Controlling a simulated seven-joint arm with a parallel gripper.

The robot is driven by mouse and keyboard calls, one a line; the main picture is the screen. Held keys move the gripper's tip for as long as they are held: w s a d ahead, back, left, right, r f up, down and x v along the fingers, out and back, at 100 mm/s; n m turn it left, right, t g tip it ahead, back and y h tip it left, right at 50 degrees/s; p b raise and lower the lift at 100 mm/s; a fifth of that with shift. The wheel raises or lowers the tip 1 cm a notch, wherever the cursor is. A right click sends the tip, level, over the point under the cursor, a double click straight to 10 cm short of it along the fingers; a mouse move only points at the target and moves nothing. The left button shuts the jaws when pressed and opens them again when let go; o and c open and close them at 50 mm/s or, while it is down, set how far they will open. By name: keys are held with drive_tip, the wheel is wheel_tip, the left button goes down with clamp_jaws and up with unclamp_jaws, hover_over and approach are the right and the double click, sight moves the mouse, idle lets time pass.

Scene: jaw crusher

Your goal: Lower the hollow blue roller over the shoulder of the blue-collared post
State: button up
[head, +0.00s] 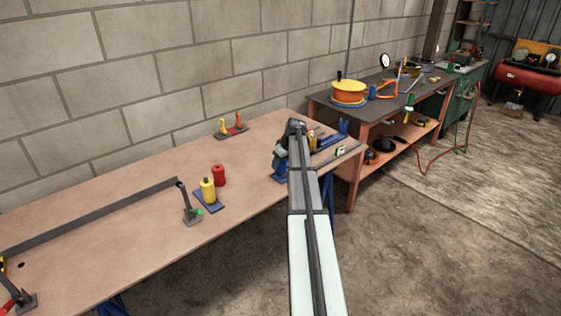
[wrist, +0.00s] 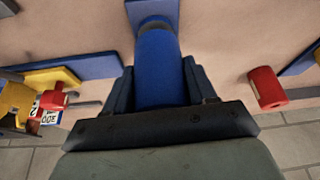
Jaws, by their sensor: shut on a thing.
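My gripper (wrist: 160,88) is shut on the hollow blue roller (wrist: 160,65), with one dark finger on each side of it. In the wrist view, a blue plate (wrist: 150,8) shows just beyond the roller's far end, where a greyish rim is visible. I cannot tell whether the roller touches anything there. The blue-collared post cannot be made out for sure. In the head view, my arm hides the fingertips and the roller at the right part of the bench. Blue parts (head: 279,172) show beside my gripper there.
A yellow roller (head: 208,190) stands on a blue plate on the wooden bench (head: 130,210), beside a red roller (head: 218,175). A bracket with yellow and red pieces (head: 231,128) lies near the wall.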

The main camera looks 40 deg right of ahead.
drive_tip(key=shift+f, duration=0.75)
drive_tip(key=o, duration=1.4)
drive_tip(key=shift+c, duration=0.2)
drive_tip(key=v, duration=1.3)
drive_tip(key=shift+r, duration=0.35)
drive_tip(key=shift+s, duration=0.1)
